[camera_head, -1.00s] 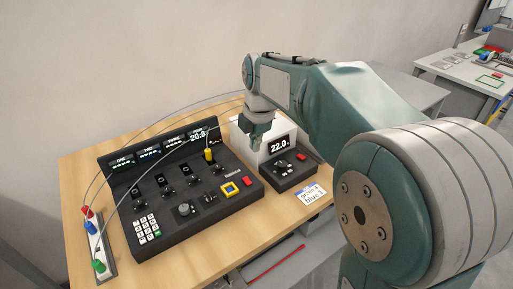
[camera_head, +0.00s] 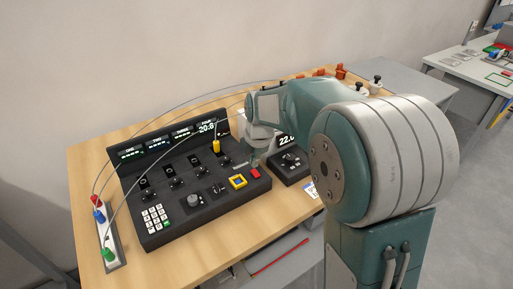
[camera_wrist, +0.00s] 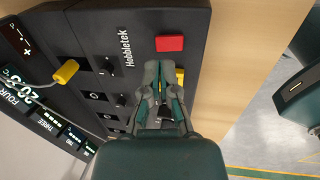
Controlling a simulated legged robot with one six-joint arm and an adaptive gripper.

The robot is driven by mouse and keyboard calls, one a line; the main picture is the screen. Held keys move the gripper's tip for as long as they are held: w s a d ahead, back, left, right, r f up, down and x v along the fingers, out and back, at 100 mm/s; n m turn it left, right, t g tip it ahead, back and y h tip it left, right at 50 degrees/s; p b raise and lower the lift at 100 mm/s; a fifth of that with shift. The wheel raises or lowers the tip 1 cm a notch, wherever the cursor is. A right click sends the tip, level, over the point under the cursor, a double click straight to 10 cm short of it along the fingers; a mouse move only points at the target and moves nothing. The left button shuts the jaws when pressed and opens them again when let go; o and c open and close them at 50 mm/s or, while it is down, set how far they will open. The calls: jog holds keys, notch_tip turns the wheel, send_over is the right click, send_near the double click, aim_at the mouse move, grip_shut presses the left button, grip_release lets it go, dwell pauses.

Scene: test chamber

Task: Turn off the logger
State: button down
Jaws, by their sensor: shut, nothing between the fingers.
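The logger appears to be the large black console (camera_head: 180,235) with four small displays marked ONE to FOUR.
A yellow plug (camera_head: 216,146) with a cable stands in the console. A socket strip (camera_head: 113,252) with coloured plugs lies at left. Bare wood (camera_head: 190,262) is in front.

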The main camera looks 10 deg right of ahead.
aim_at(257, 174)
jog(key=shift+w+d+f, duration=0.1)
jog(key=shift+w+f, duration=0.05)
jog(key=shift+f, duration=0.6)
jog(key=shift+w+d+f, duration=0.1)
jog(key=shift+w+f, duration=0.05)
jog(key=shift+f, duration=0.6)
jog(key=shift+a, duration=0.15)
jog(key=shift+a+f, duration=0.1)
jog(key=shift+f, duration=0.05)
jog(key=shift+g, duration=0.3)
jog(key=shift+s, duration=0.1)
jog(key=shift+s+d, duration=0.45)
jog(key=shift+s, duration=0.15)
